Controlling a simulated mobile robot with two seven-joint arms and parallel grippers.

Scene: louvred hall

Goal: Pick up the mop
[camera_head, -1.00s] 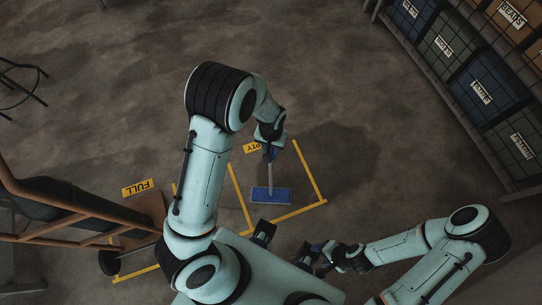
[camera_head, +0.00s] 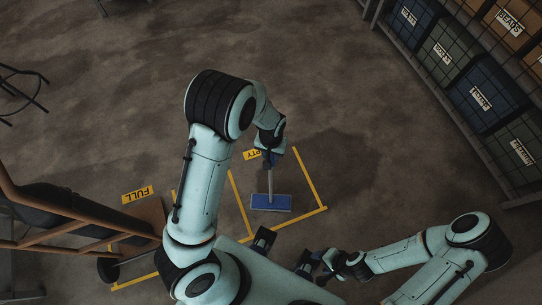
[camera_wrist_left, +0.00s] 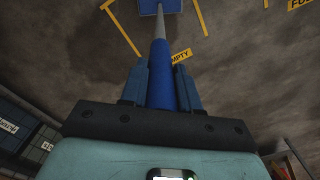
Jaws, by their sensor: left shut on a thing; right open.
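The mop has a flat blue head (camera_head: 270,202), a thin grey pole (camera_head: 270,182) and a blue grip. My left gripper (camera_head: 268,157) is shut on the mop near the top of its pole. In the left wrist view the blue grip (camera_wrist_left: 160,75) stands between the two fingers of my left gripper (camera_wrist_left: 161,84), and the mop head (camera_wrist_left: 160,6) shows at the top edge. The head appears over the yellow-taped bay; I cannot tell whether it touches the floor. My right gripper (camera_head: 322,263) is open and empty, low in the view near my body.
Yellow tape (camera_head: 240,205) marks the floor bays, with a FULL label (camera_head: 137,194) and a partly hidden EMPTY label (camera_head: 251,155). A brown-framed cart (camera_head: 75,222) stands at left. A shelf of labelled bins (camera_head: 480,98) lines the right.

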